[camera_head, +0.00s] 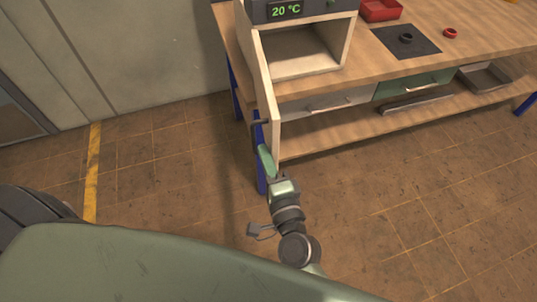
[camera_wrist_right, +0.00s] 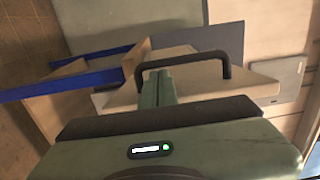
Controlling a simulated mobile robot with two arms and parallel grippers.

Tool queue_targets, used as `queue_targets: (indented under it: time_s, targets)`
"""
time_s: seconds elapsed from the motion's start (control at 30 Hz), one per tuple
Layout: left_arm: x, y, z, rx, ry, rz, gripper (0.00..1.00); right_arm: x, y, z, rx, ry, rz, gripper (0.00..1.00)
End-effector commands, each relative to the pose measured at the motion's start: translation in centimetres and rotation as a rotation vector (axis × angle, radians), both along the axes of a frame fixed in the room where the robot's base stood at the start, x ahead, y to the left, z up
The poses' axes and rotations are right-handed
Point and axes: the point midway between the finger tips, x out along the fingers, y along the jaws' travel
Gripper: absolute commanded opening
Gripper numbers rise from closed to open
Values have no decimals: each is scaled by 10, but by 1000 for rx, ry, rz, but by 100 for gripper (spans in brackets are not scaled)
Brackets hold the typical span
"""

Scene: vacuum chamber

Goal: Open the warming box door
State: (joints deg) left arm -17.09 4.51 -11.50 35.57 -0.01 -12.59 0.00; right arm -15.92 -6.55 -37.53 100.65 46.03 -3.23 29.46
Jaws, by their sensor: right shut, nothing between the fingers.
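The warming box (camera_head: 352,20) stands on the bench, with a display reading 20 °C. Its door (camera_head: 267,85) is swung wide open at the left side and projects over the bench's front edge. The inside of the box shows. The dark door handle (camera_head: 258,123) is on the door's outer face, near its free edge. My right gripper (camera_head: 265,155) is shut and empty, just below and beside the handle. In the right wrist view the black handle (camera_wrist_right: 182,62) arches across in front of the shut fingers (camera_wrist_right: 157,88); I cannot tell whether they touch. My left gripper is not in view.
The wooden bench (camera_head: 440,50) carries a red tray (camera_head: 380,10), a dark mat (camera_head: 405,41) with a black ring, and a small red ring (camera_head: 450,33). Drawers and a lower shelf (camera_head: 345,132) are beneath. The tiled floor (camera_head: 400,210) in front is clear.

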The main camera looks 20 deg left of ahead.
Motion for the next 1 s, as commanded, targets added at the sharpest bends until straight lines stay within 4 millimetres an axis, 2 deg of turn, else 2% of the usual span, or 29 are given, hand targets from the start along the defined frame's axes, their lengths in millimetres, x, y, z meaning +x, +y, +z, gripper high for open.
queue_targets:
  time_s: [0.03,0.17,0.3,0.47,0.6,0.73,0.9,1.0]
  targets:
    - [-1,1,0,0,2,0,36,-9,15,3,13,14,42,0]
    - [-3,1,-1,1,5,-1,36,-12,11,2,13,15,40,0]
    - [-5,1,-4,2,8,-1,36,-26,-5,-1,12,15,32,0]
    - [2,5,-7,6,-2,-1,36,-46,-29,-2,9,11,17,0]
    - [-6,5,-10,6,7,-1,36,-57,-44,-2,7,5,7,0]
    - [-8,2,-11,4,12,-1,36,-63,-52,0,7,2,1,0]
    - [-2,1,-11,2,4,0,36,-63,-53,0,7,1,-1,0]
    - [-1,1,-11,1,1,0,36,-62,-54,-10,-20,3,-1,0]
